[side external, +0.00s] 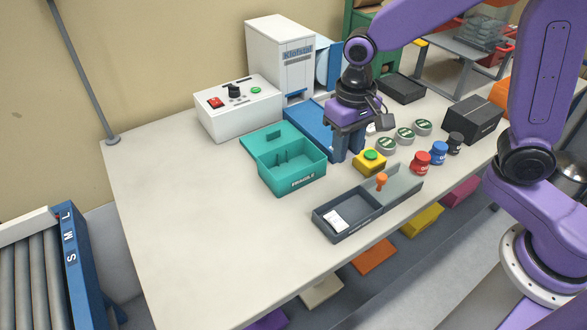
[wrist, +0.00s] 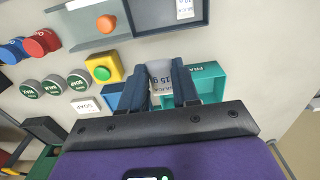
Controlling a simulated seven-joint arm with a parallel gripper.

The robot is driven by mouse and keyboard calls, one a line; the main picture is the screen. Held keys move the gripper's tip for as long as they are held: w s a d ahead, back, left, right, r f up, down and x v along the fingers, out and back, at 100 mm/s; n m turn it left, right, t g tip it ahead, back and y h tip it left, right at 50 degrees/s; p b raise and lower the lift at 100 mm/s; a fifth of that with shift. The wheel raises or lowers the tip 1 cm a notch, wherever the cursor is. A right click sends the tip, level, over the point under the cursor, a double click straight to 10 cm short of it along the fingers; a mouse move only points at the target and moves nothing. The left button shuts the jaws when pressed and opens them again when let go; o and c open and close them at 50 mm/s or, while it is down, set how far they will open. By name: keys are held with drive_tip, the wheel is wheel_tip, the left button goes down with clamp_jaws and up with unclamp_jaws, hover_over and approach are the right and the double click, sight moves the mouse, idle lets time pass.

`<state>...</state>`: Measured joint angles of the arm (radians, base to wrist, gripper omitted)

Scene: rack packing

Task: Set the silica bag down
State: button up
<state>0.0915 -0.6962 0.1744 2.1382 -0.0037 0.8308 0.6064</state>
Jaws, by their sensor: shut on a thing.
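My gripper (side external: 346,150) points down just right of the teal box marked FRAGILE, by the front end of the blue tray. In the wrist view my gripper (wrist: 162,88) is shut on the silica bag (wrist: 160,72), a pale grey packet with "15 g" printed on it. The bag is hidden behind the fingers in the side view. I cannot tell whether the bag touches the surface below it.
The teal box (side external: 303,173) stands open at left, with the blue tray (side external: 306,128) behind. A yellow block with a green button (side external: 370,161) is close at right. A grey tray (side external: 345,234) lies in front. The left table (side external: 180,210) is clear.

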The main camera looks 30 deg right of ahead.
drive_tip(key=w+a+f, duration=0.1)
drive_tip(key=w+f, duration=0.1)
drive_tip(key=w, duration=0.1)
drive_tip(key=w+a+f, duration=0.1)
drive_tip(key=w+f, duration=0.2)
drive_tip(key=w, duration=0.1)
drive_tip(key=w+a+f, duration=0.2)
drive_tip(key=w, duration=0.1)
drive_tip(key=shift+w+f, duration=0.15)
drive_tip(key=shift+f, duration=0.25)
drive_tip(key=shift+w+a+f, duration=0.25)
drive_tip(key=shift+w+f, duration=0.2)
drive_tip(key=shift+f, duration=0.2)
drive_tip(key=shift+w+f, duration=0.1)
drive_tip(key=shift+f, duration=1.5)
drive_tip(key=shift+f, duration=0.1)
drive_tip(key=o, duration=1)
